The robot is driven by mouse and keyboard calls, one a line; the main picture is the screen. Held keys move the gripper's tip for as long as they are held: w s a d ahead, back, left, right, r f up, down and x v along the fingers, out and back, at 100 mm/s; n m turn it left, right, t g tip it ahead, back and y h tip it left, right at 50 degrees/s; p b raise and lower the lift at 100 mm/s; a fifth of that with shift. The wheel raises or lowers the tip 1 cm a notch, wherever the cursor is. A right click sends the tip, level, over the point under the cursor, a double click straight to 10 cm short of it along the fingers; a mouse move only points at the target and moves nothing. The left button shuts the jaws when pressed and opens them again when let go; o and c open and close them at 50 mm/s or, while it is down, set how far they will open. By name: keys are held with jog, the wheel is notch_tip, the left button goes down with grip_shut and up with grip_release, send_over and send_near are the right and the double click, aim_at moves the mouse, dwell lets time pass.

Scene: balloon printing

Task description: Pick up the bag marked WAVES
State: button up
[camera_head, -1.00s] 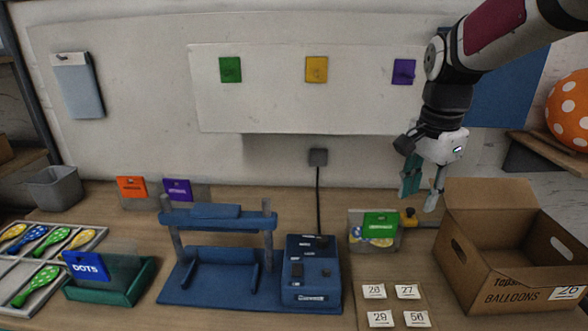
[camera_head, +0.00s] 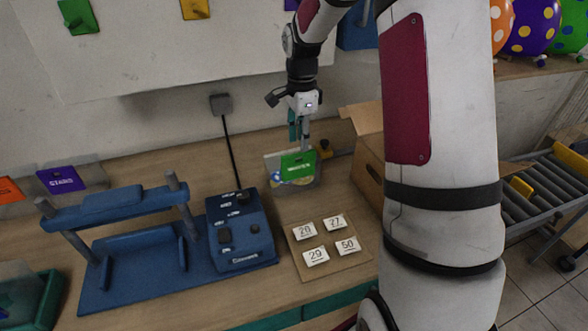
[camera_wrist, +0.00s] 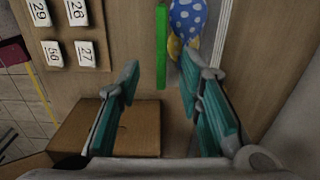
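A clear bag with a green header card (camera_head: 298,165) stands upright on the table behind the number cards in the head view. Its white lettering is too small to read surely. Yellow and blue balloons show inside. My gripper (camera_head: 300,138) is right above and at the bag, pointing down. The green card edge (camera_wrist: 161,46) and a blue dotted balloon (camera_wrist: 187,20) lie just beyond the fingertips. I cannot tell whether a finger touches the bag.
A cardboard box (camera_head: 368,170) stands right of the bag, partly hidden by my arm. A blue device (camera_head: 240,235) and blue press frame (camera_head: 115,210) stand left. Number cards lie on a board (camera_head: 325,262) in front. A purple-header bag (camera_head: 62,180) stands far left.

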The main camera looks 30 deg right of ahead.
aim_at(299, 153)
jog(key=shift+w+a+f+p, duration=0.1)
jog(key=shift+f+p, duration=0.25)
jog(key=shift+f, duration=1.15)
jog(key=shift+a+f+p, duration=0.1)
jog(key=shift+f+p, duration=0.2)
jog(key=shift+f, duration=1.15)
grip_shut()
